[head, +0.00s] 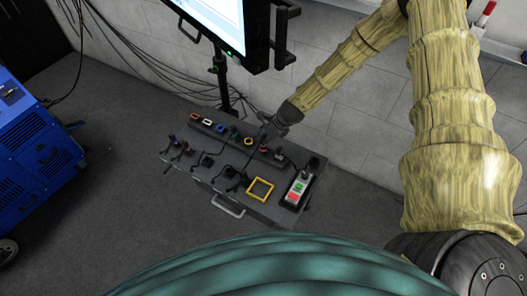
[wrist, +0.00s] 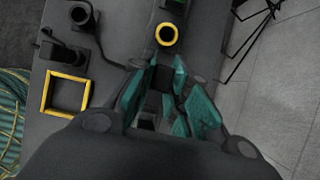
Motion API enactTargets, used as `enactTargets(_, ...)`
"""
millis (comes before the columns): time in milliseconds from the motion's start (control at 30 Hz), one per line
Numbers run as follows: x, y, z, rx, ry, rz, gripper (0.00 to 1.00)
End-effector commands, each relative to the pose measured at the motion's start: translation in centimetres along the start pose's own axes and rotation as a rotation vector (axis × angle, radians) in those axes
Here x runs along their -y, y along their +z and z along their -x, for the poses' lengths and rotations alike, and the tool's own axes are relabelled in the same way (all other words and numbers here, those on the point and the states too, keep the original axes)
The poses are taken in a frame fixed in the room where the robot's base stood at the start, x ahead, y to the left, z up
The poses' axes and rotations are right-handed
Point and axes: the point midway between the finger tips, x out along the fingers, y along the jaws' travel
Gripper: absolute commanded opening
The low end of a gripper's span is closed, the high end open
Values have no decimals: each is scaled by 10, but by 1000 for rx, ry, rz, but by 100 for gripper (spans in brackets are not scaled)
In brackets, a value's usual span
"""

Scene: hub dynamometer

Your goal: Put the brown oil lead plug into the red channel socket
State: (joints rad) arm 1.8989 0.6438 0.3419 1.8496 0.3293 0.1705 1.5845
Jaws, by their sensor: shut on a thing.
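The bench box (head: 225,185) carries a row of coloured sockets along its back. The red socket (head: 264,149) is near the right end of the row, just right of the yellow socket (head: 248,141). My gripper (head: 270,134) is over this end of the row, close to the red socket. In the wrist view my gripper (wrist: 160,84) has its teal fingers shut on a dark plug (wrist: 158,76). Its brown colour cannot be made out, and the fingers hide much of it. The red socket is not visible in the wrist view. Whether the plug touches a socket cannot be told.
Several dark leads stand at the box's left and front. A yellow square frame (head: 260,189) and a switch box with green and red buttons (head: 297,190) are at the right. A monitor (head: 218,25) stands behind, and a blue machine (head: 35,140) at the left.

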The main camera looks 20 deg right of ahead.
Motion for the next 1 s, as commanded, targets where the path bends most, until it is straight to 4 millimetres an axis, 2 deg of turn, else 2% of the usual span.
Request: enactTargets(1000,3,-4,-8,0,0,1,0)
